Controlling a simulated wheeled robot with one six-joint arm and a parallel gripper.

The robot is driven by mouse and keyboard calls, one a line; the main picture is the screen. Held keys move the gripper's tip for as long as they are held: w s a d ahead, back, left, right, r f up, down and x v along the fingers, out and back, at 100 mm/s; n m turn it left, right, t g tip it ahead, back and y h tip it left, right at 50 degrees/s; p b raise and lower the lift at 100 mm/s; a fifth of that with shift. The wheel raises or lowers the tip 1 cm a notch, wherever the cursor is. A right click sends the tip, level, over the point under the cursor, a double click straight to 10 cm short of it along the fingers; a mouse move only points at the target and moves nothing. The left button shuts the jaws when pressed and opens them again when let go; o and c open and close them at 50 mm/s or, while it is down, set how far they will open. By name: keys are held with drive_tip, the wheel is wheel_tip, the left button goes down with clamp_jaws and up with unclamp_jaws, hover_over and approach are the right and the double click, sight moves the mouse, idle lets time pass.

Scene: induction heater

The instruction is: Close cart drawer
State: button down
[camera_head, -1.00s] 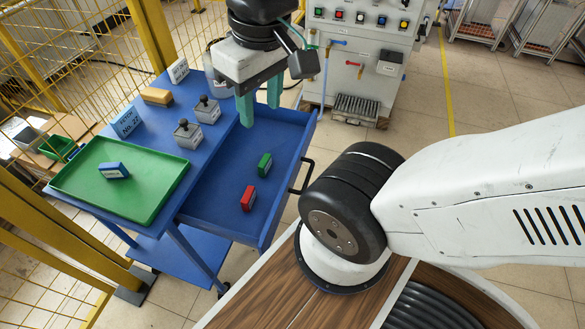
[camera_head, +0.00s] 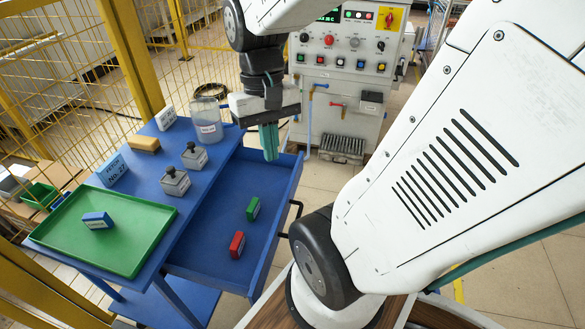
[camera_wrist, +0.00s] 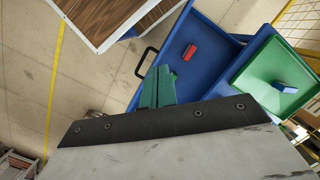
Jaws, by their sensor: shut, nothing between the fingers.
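The blue cart (camera_head: 215,152) stands left of centre in the head view, with its drawer (camera_head: 195,250) pulled out to the right. A black handle (camera_head: 297,212) is on the drawer's front; the handle also shows in the wrist view (camera_wrist: 146,60). A red block (camera_head: 237,245) and a green block (camera_head: 253,208) lie in the drawer. My gripper (camera_head: 269,150) is shut and empty, with its green fingers pointing down over the far end of the drawer. In the wrist view my fingers (camera_wrist: 157,85) appear beside the handle and hide part of the drawer; contact cannot be told.
A control cabinet (camera_head: 345,80) stands behind. Yellow mesh fencing (camera_head: 60,90) borders the left.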

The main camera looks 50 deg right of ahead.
drive_tip(key=s+d+f+m+t+y, duration=0.25)
drive_tip(key=d+f+m+t, duration=0.25)
drive_tip(key=d+f+m, duration=0.5)
drive_tip(key=s+d+f+m+t+y, duration=0.1)
drive_tip(key=d+f+m+t+y, duration=0.2)
drive_tip(key=d+f+m+t, duration=0.65)
drive_tip(key=s+d+f+m+t+y, duration=0.1)
drive_tip(key=s+d+f+m+y, duration=0.15)
drive_tip(key=d+f+m, duration=0.75)
drive_tip(key=n+t+h, duration=0.2)
drive_tip(key=n+t, duration=0.1)
approach(300, 171)
drive_tip(key=x, duration=0.6)
drive_tip(key=shift+w, duration=0.45)
